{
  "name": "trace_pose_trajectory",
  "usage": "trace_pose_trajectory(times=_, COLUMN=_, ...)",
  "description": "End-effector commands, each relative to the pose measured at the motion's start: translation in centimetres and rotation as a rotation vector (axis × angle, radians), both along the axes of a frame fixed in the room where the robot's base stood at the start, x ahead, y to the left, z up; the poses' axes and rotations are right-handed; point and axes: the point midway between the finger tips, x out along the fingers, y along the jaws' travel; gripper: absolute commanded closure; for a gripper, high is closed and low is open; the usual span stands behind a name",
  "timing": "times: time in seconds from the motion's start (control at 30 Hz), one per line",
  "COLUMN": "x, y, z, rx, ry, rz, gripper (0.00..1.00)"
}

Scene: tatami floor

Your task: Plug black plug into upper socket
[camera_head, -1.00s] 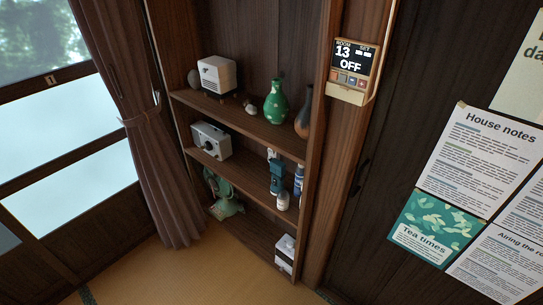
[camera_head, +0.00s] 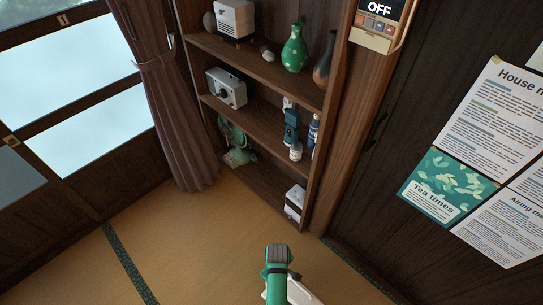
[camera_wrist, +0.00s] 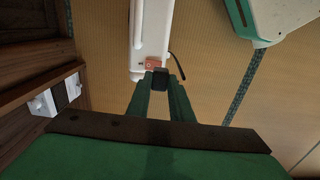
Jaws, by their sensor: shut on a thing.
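In the wrist view my gripper (camera_wrist: 150,90) has its dark green fingers closed on a small black plug (camera_wrist: 160,78). A thin black cable (camera_wrist: 178,66) shows beside the plug. Two white socket-like blocks (camera_wrist: 42,104) and (camera_wrist: 73,86) are on the dark wood at the left of the wrist view, apart from the plug. I cannot tell which of them is the upper one. In the head view the green and grey end of my arm (camera_head: 277,262) shows at the bottom, above the floor; the fingers and plug are hidden there.
A wooden shelf (camera_head: 262,82) holds a green vase (camera_head: 294,50), a grey box with a dial (camera_head: 226,88) and bottles. A curtain (camera_head: 165,100) hangs left. A long white thing (camera_wrist: 150,25) lies just beyond the fingers in the wrist view. The tatami floor (camera_head: 190,240) is mostly clear.

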Motion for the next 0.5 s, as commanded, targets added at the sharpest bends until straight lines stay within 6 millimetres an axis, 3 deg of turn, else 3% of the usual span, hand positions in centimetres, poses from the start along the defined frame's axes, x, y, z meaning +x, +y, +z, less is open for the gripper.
trace_pose_trajectory(times=0.3, x=5.1, y=-0.2, z=-0.1, rx=0.003, ry=-0.002, rz=-0.604, gripper=1.0)
trace_pose_trajectory(times=0.5, x=6.6, y=-0.2, z=-0.1, rx=0.004, ry=-0.001, rz=-0.812, gripper=1.0)
